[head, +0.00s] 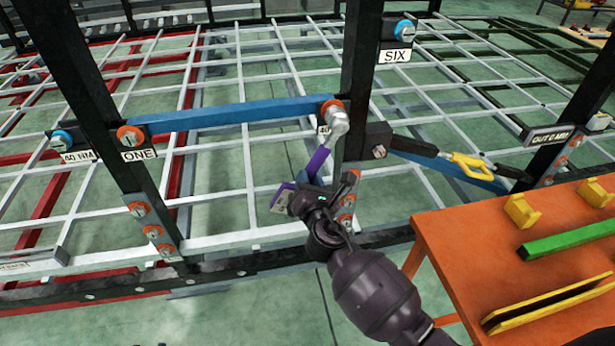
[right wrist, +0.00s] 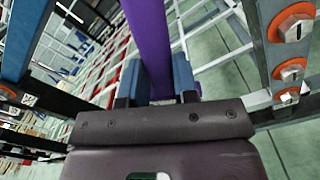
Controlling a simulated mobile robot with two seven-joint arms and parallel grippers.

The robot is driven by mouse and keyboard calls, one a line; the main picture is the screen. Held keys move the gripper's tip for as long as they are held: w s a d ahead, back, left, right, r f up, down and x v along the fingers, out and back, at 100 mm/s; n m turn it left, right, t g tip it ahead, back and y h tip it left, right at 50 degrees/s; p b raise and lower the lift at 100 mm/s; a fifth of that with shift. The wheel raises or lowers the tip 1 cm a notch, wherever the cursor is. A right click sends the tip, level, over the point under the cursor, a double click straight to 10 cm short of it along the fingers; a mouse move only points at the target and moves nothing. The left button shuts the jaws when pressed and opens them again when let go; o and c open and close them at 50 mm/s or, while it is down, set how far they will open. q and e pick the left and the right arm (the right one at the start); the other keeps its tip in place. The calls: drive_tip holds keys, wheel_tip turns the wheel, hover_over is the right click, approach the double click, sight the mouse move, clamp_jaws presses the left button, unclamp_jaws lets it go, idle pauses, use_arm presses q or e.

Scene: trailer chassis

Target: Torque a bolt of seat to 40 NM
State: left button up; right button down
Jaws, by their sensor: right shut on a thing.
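My right gripper (head: 308,188) is shut on a purple-handled torque wrench (head: 318,160), whose silver head (head: 338,123) is up at the orange-ringed bolt (head: 328,106) at the right end of the blue bar (head: 235,113). Whether the head is seated on that bolt cannot be told. In the right wrist view the purple handle (right wrist: 150,40) runs upward between the fingers of my right gripper (right wrist: 156,82). A label below the wrench head is partly hidden. Another orange-ringed bolt (head: 130,136) is at the bar's left end, by the label ONE. My left gripper is not in view.
Black posts (head: 362,70) and a lower black rail (head: 90,285) frame the work area, with a white grid (head: 270,70) behind. A yellow-handled tool (head: 470,165) is at the right. An orange table (head: 480,240) with yellow blocks and a green bar stands right of my arm.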

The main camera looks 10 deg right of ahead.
drive_tip(key=shift+s+r+p, duration=0.1)
drive_tip(key=shift+s+p, duration=0.3)
drive_tip(key=shift+s, duration=1.9)
